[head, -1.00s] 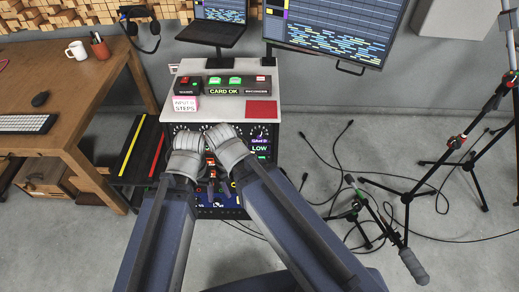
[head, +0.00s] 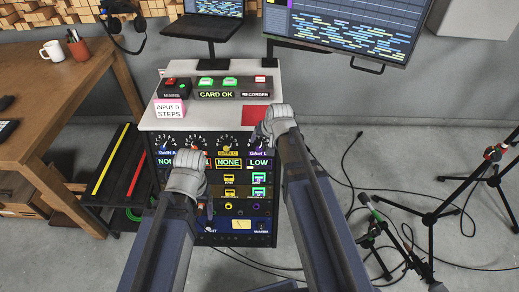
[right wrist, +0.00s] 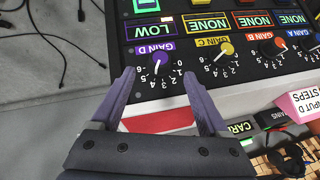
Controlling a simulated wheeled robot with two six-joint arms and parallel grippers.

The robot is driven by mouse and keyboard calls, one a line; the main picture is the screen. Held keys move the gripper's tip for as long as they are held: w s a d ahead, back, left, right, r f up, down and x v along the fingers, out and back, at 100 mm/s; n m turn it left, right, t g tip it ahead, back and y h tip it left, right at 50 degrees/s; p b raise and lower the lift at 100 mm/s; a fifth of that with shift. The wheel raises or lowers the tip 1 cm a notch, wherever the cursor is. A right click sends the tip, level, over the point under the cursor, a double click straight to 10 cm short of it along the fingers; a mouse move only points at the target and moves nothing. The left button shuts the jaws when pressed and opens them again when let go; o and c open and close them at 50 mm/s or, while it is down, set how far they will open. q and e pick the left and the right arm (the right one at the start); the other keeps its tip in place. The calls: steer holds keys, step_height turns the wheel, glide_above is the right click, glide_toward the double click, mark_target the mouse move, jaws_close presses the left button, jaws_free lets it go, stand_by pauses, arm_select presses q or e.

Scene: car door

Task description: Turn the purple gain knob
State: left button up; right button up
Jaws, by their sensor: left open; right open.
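The purple gain knob (right wrist: 157,66), under the purple GAIN D label, shows in the right wrist view beside a white number scale. In the head view the same knob (head: 260,143) is at the right end of the top knob row, close below my right gripper. My right gripper (right wrist: 163,82) is open, with its fingers spread left and right of the knob's line. The fingertips look near the knob; whether they touch the panel I cannot tell. My left gripper (head: 186,172) is open in front of the rack's left side, hiding part of the panel.
The yellow GAIN C knob (right wrist: 222,49) and the red GAIN B knob (right wrist: 281,45) sit beside the purple one. The rack top (head: 205,117) holds button boxes and a pink INPUT D STEPS sign (head: 169,108). Microphone stands and cables (head: 430,215) occupy the floor at right.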

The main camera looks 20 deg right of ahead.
mark_target(260, 148)
steer(key=shift+b+x, duration=3.5)
steer(key=shift+x, duration=0.4)
jaws_close()
